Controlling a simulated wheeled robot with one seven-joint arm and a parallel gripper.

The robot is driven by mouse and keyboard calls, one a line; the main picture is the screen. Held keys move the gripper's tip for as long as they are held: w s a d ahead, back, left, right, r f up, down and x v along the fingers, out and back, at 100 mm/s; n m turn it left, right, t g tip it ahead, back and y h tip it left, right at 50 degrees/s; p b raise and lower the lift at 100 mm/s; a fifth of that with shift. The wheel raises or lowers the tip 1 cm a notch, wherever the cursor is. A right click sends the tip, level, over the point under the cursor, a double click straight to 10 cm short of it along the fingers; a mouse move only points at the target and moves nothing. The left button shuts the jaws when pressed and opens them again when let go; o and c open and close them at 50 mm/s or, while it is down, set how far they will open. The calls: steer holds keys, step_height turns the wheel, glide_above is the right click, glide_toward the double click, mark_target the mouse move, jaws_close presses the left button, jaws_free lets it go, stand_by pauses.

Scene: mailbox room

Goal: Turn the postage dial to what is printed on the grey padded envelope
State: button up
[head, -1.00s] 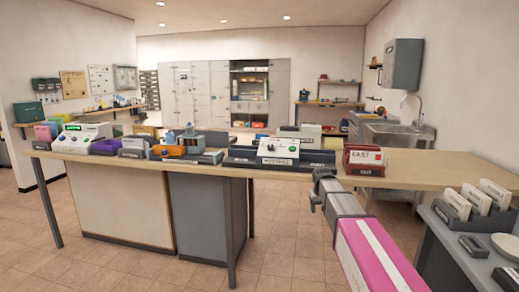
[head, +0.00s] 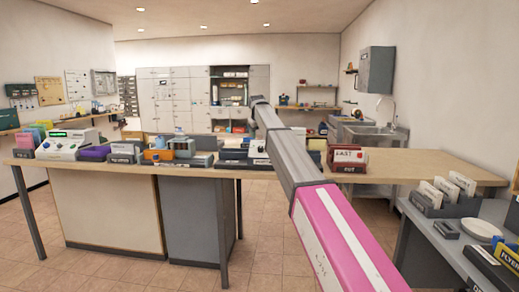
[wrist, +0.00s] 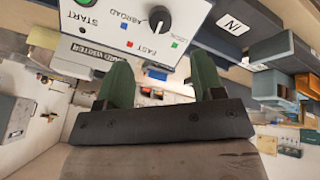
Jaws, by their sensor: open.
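In the wrist view, upside down, a white control panel (wrist: 125,35) has a black dial (wrist: 158,18) with a pale pointer, and a green START button (wrist: 86,3). Words around the dial read ABROAD, FAST and LOCAL, each with a coloured square. The dial's exact setting is hard to read. My gripper (wrist: 162,62) is open and empty, its green fingers apart, close to the panel's edge and not touching the dial. In the head view, my arm partly hides the postage machine (head: 258,150). I cannot pick out a grey padded envelope.
A red OUT holder (head: 348,168) holds a card whose print looks like EAST or FAST. Another white machine (head: 62,146) and trays line the long counter (head: 420,168). The right end of the counter is clear. A side table (head: 440,230) stands at the right.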

mark_target(261, 148)
steer(key=x, duration=1)
steer(key=shift+f, duration=0.1)
steer(key=c, duration=0.9)
